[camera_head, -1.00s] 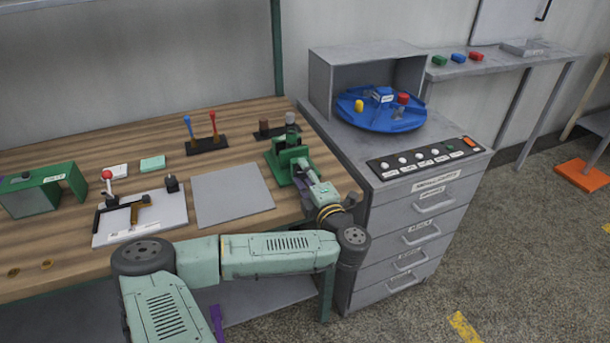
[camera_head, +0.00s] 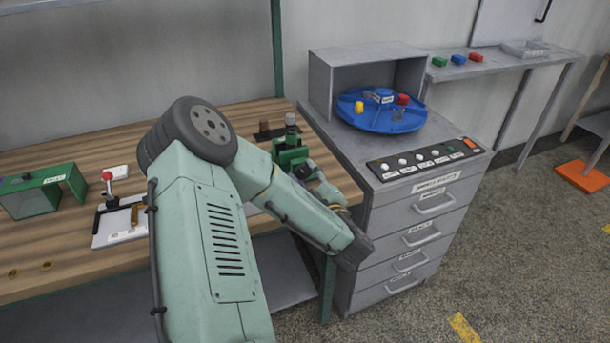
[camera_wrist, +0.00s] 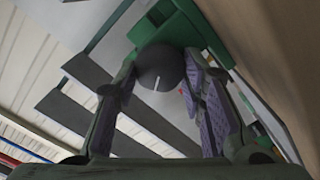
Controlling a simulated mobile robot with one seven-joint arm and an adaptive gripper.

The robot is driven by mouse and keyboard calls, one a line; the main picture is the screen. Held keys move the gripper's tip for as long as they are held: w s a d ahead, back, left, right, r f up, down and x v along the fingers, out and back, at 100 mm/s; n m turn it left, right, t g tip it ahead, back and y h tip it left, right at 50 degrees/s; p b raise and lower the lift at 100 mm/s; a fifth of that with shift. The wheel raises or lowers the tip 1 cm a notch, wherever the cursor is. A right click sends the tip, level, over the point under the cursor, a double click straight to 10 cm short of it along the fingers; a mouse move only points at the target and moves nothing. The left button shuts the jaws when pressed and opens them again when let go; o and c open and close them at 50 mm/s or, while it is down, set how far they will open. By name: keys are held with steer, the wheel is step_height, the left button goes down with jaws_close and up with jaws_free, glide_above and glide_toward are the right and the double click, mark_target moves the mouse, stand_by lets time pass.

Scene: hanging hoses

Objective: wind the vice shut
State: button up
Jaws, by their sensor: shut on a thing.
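The green vice (camera_head: 290,153) stands near the right end of the wooden workbench. In the wrist view its green body (camera_wrist: 178,28) is at the top, behind a dark round knob (camera_wrist: 158,66) with a short white mark on its face. My gripper (camera_wrist: 160,72) is shut on this knob, with one purple-padded finger on each side. In the head view my gripper (camera_head: 307,170) is at the front of the vice, partly hidden by my arm. The gap between the vice's jaws cannot be made out.
A white board (camera_head: 112,228) with a red-knobbed lever and a green bracket (camera_head: 42,190) are on the bench at left. A grey drawer cabinet (camera_head: 400,225) with a blue turntable (camera_head: 382,112) stands close on the right. My arm covers the bench middle.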

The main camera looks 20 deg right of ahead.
steer(key=shift+d, duration=0.1)
stand_by(0.5)
steer(key=o, duration=1.1)
steer(key=shift+o, duration=0.2)
steer(key=s, duration=1.2)
steer(key=shift+d, duration=0.2)
